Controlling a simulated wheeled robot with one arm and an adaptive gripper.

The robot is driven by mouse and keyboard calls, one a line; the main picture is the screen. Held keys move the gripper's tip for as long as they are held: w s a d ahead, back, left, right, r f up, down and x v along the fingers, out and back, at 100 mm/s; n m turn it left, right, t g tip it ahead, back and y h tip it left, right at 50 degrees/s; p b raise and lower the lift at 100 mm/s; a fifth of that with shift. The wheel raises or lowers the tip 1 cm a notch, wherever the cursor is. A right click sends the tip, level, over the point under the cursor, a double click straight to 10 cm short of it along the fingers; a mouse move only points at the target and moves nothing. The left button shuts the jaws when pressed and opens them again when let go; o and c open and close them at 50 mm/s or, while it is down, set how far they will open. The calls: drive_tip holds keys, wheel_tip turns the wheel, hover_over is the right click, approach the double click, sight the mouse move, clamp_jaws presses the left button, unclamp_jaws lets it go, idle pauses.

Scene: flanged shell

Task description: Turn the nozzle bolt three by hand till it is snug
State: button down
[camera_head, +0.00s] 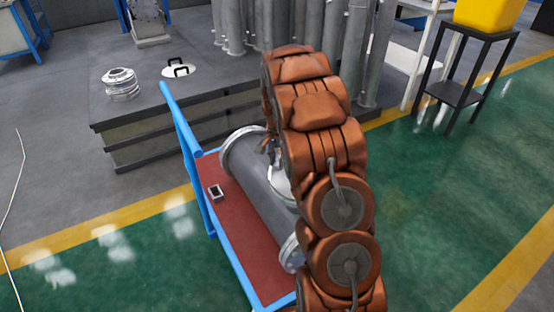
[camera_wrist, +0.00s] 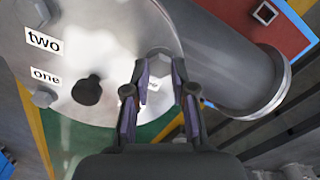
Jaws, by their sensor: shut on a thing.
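The shell (camera_head: 255,188) is a grey metal cylinder with flanged ends, lying on a red-topped cart. In the wrist view the round nozzle cover plate (camera_wrist: 115,35) fills the upper left, with labels "two" and "one" beside bolts one (camera_wrist: 42,98) and two (camera_wrist: 38,10). My gripper (camera_wrist: 160,68) is at the plate's right side, shut on a bolt head (camera_wrist: 158,54) between its fingertips. A label between the fingers is mostly hidden, so its word is not fully readable. In the head view my arm hides the gripper and bolt.
The cart has blue rails (camera_head: 187,135) and a red top (camera_head: 236,232). A small square block (camera_head: 216,192) lies on it; it also shows in the wrist view (camera_wrist: 265,12). A grey platform (camera_head: 140,115) stands behind, with upright pipes. Green floor lies right.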

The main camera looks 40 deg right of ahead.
drive_tip(key=shift+w+r, duration=0.1)
drive_tip(key=shift+r, duration=0.05)
drive_tip(key=c, duration=1)
unclamp_jaws()
drive_tip(key=shift+o, duration=0.2)
wheel_tip(320, 180, up, 12)
